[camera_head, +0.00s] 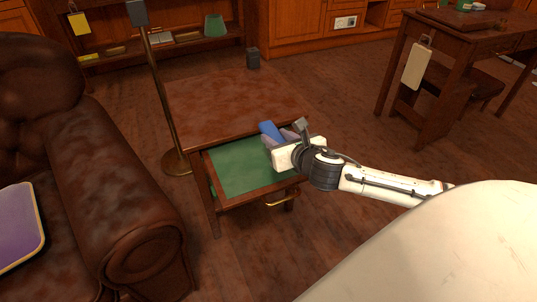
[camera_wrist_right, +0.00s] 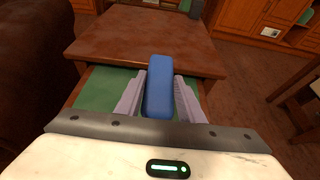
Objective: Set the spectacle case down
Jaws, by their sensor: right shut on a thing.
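The spectacle case (camera_wrist_right: 158,85) is a blue, rounded, oblong block. My right gripper (camera_wrist_right: 158,100) is shut on it, with one grey finger on each side. In the head view the case (camera_head: 271,131) and the right gripper (camera_head: 283,137) are over the right side of the open drawer (camera_head: 240,166), close to the tabletop's front edge. The drawer has a green lining and looks empty where it shows. Whether the case touches anything below is not clear. My left gripper is not in view.
The small wooden side table (camera_head: 230,100) has a bare top. A brown leather armchair (camera_head: 130,200) stands close on the left, with a brass lamp pole (camera_head: 160,90) beside the table. A dark bin (camera_head: 253,58) stands behind it. A desk (camera_head: 450,50) is at the right.

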